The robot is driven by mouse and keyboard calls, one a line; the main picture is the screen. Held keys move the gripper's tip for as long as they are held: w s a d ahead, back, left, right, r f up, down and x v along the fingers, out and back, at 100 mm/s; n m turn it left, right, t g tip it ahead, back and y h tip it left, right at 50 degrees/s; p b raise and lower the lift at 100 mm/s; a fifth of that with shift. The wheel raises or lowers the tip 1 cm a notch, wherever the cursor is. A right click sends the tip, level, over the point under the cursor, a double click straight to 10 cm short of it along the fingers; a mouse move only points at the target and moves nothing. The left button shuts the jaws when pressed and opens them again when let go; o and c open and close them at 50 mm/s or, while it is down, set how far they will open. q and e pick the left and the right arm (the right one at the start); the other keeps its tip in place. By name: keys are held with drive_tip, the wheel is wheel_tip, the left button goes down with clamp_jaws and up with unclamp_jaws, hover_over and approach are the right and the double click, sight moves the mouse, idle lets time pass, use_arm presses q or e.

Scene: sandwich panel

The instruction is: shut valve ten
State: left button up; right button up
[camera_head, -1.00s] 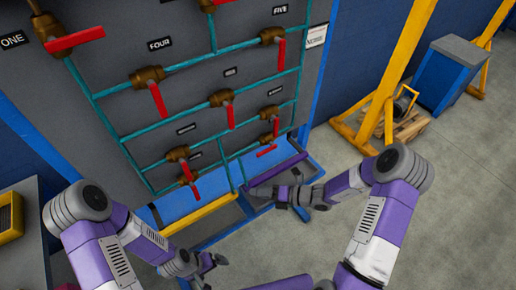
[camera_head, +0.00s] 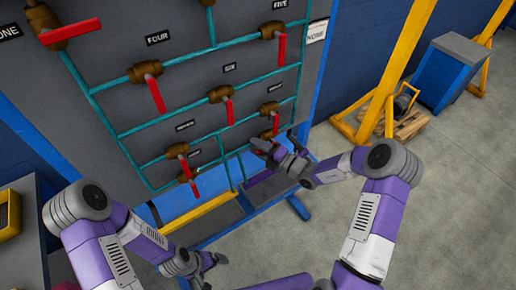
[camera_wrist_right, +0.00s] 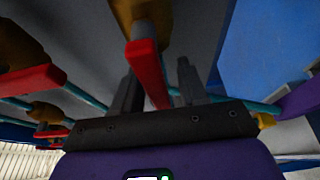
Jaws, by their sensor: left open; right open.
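A grey panel (camera_head: 115,115) carries brown valves with red handles on teal pipes. The small labels low on the panel are too small to read, so I cannot tell which valve is ten. My right gripper (camera_head: 264,148) is open at the lower right valve (camera_head: 266,134), covering most of that valve's handle. In the right wrist view, a red handle (camera_wrist_right: 145,68) lies between the open fingers (camera_wrist_right: 158,90), under a brown valve body (camera_wrist_right: 148,14). I cannot tell whether the fingers touch it. My left gripper (camera_head: 213,261) is open and empty, low and away from the panel.
Another valve (camera_head: 269,108) with a hanging red handle (camera_head: 276,122) sits just above my right gripper. A yellow bar (camera_head: 205,213) and blue ledge lie below the panel. A yellow frame (camera_head: 395,75) and blue cabinet (camera_head: 449,75) stand at right.

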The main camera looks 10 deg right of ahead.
clamp_jaws()
idle(0.5)
